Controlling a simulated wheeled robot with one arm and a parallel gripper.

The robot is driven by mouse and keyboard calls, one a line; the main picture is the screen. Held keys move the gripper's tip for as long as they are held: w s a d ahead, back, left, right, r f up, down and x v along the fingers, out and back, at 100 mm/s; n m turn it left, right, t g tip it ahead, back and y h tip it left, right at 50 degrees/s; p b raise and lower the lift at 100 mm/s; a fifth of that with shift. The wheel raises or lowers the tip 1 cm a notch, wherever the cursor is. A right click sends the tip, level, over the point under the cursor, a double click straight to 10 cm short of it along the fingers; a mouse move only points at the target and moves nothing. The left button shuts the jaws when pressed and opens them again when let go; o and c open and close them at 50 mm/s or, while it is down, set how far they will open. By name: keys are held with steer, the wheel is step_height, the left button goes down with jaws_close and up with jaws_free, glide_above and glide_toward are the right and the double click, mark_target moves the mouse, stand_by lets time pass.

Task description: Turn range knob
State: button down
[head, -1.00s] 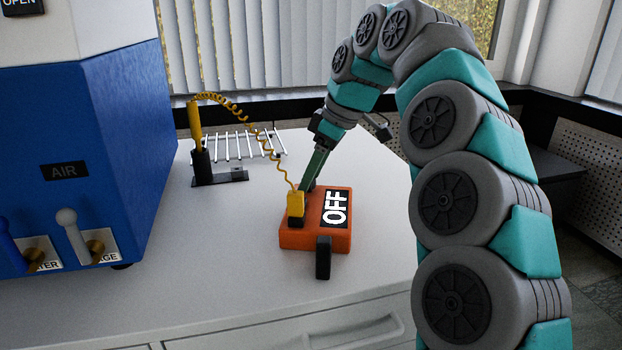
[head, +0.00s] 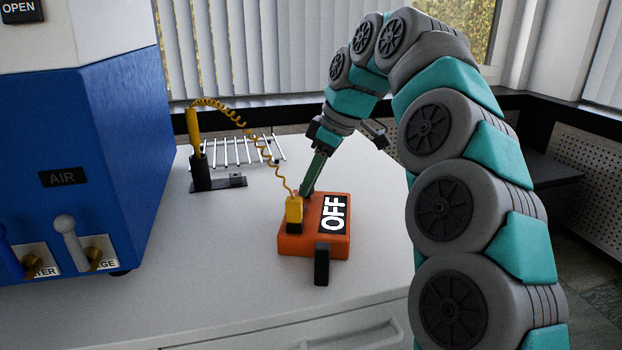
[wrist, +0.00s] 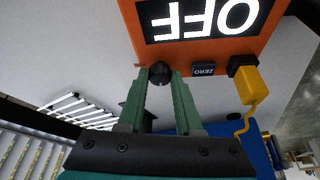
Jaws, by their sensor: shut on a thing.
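The orange meter (head: 296,243) lies on the white bench, its display (head: 334,213) reading OFF. In the wrist view the display (wrist: 205,18) appears upside down. A round black knob (wrist: 159,74) sits on the meter's edge, between the two green fingers of my gripper (wrist: 160,80). My gripper (head: 305,191) is at the meter's far side in the head view and is shut on the knob. The knob is hidden in the head view. A black ZERO button (wrist: 204,69) and the yellow plug (wrist: 246,80) are beside it.
A coiled yellow cord (head: 262,142) runs from the plug to a yellow probe (head: 193,130) in a black stand. A metal rod rack (head: 235,152) stands behind. The blue machine (head: 120,150) is at left. The bench front is clear.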

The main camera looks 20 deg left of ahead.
steer(key=shift+m, duration=0.3)
steer(key=m+t+b, duration=0.1)
steer(key=m, duration=0.1)
steer(key=shift+s+d+f+m, duration=0.1)
steer(key=shift+m, duration=0.2)
steer(key=m+t, duration=0.1)
steer(key=m, duration=0.1)
steer(key=m+h, duration=0.1)
steer(key=m, duration=0.1)
steer(key=shift+s+m+t+b, duration=0.15)
steer(key=shift+m+t+b, duration=0.15)
steer(key=shift+t+b, duration=0.1)
steer(key=m, duration=0.1)
steer(key=m+h, duration=0.1)
steer(key=m, duration=0.1)
steer(key=m+t, duration=0.1)
steer(key=shift+a+m+h+p, duration=0.3)
steer(key=m+h, duration=0.1)
steer(key=m, duration=0.1)
steer(key=m+h+p, duration=0.1)
steer(key=m, duration=0.1)
steer(key=shift+s+a+m+t, duration=0.2)
steer(key=shift+m+t, duration=0.1)
steer(key=shift+m, duration=0.1)
stand_by(0.3)
steer(key=c, duration=0.6)
jaws_free()
